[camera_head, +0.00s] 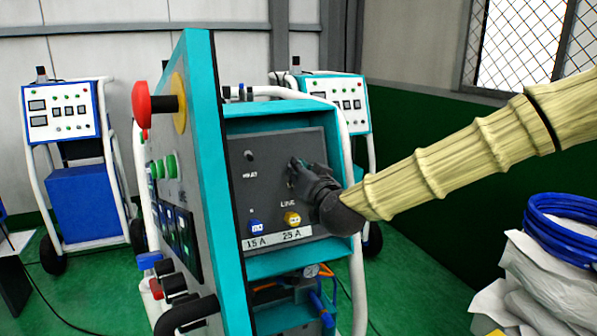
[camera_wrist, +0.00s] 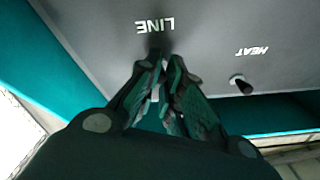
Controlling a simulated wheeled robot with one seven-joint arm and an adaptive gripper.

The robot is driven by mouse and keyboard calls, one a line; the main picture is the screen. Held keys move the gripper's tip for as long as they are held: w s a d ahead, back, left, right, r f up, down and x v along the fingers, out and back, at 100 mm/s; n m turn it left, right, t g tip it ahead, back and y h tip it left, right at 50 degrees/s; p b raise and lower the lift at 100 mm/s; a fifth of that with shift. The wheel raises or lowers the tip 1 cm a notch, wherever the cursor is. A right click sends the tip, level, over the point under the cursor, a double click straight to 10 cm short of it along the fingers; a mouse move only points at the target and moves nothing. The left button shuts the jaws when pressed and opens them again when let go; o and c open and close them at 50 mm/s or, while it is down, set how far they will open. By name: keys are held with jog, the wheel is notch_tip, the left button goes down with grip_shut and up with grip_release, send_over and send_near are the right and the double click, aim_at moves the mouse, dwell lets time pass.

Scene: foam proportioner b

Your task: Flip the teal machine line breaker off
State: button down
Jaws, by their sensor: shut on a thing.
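The teal machine (camera_head: 262,118) stands in front of me, with a dark grey switch panel (camera_head: 238,207) on the side facing me. The panel carries a HEAT toggle (camera_head: 249,156) at left and a LINE label lower down at right. My gripper (camera_head: 293,167) reaches in from the right and is at the panel just above the LINE label. In the wrist view its fingers (camera_wrist: 163,75) are closed together beside the LINE lettering, around the line breaker's lever. The fingers mostly hide the lever, so I cannot tell its position. The HEAT toggle (camera_wrist: 240,84) is apart from the fingers.
A blue button (camera_head: 255,227) and a yellow button (camera_head: 292,218) sit below, above the 15 A and 25 A labels. White bags with blue hose (camera_head: 565,225) lie at right. Other carts stand behind.

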jog(key=shift+f+t+b, duration=0.35)
jog(key=shift+t+b, duration=0.15)
jog(key=shift+b, duration=0.65)
jog(key=shift+t+b, duration=0.3)
jog(key=shift+b, duration=0.5)
jog(key=shift+r, duration=0.2)
jog(key=c, duration=1.5)
grip_release()
jog(key=shift+d, duration=0.15)
jog(key=shift+f, duration=0.1)
jog(key=v, duration=1.2)
jog(key=shift+w, duration=0.1)
